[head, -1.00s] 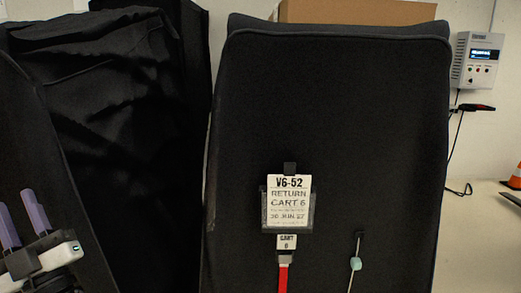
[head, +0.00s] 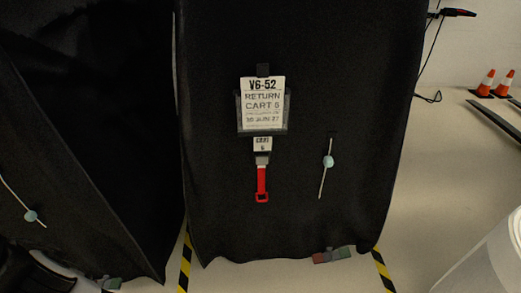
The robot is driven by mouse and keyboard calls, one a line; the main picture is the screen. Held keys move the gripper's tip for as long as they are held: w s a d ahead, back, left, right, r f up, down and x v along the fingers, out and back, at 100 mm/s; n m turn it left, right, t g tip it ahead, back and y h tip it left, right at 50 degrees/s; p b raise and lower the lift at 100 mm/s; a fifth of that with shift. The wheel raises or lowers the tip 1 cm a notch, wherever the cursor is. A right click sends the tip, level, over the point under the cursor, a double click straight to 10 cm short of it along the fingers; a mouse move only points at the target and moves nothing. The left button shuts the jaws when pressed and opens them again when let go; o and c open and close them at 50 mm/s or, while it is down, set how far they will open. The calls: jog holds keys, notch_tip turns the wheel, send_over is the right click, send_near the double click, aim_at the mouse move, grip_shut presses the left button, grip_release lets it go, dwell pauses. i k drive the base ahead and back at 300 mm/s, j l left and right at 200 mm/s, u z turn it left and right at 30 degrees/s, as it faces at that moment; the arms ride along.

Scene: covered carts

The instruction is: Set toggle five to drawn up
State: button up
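To the right of the card a pale cord (head: 323,185) hangs down the cover. A light blue toggle (head: 328,161) sits on this cord, above its middle, with a tail of cord below. The small tag (head: 262,144) under the card is too blurred to read surely. My gripper is not in view now.
A red strap (head: 262,182) hangs under the small tag. Another black cover (head: 100,150) on the left has its own cord and light blue toggle (head: 30,216). Yellow-black floor tape (head: 184,262) flanks the cart. Orange cones (head: 485,83) stand at the right on open floor.

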aim_at(30, 217)
jog(key=u, duration=1.45)
